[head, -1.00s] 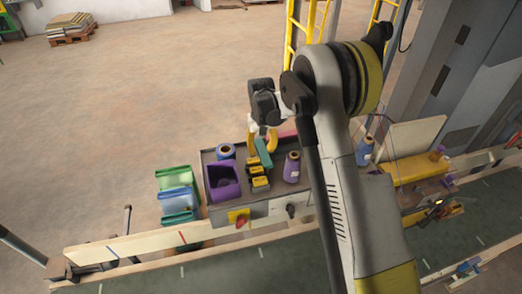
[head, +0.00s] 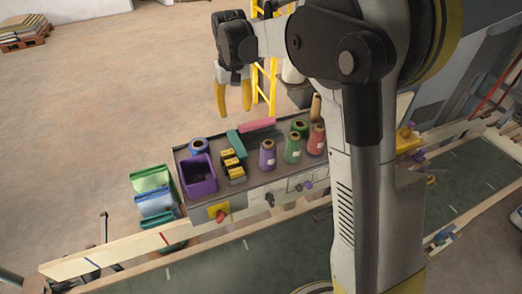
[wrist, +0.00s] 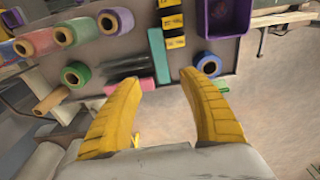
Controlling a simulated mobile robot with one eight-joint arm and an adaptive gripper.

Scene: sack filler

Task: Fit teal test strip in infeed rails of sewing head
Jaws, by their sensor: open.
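The teal test strip (head: 237,145) lies on the grey bench top (head: 268,190), beside a stack of yellow-and-black blocks. In the wrist view the teal strip (wrist: 159,55) lies just beyond the gap between my fingertips. My gripper (head: 234,100) is open and empty, with its yellow fingers pointing down, beyond the far edge of the bench. In the wrist view my gripper (wrist: 162,80) has its fingers spread wide with nothing between them. A yellow machine part (head: 408,146) shows at the right, partly behind my arm. I cannot make out infeed rails.
A purple bin (head: 198,178), yellow-and-black blocks (head: 233,165), a blue spool (head: 198,146), several thread cones (head: 292,148) and a pink strip (head: 257,126) crowd the bench. Green and blue bins (head: 153,200) stand at its left.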

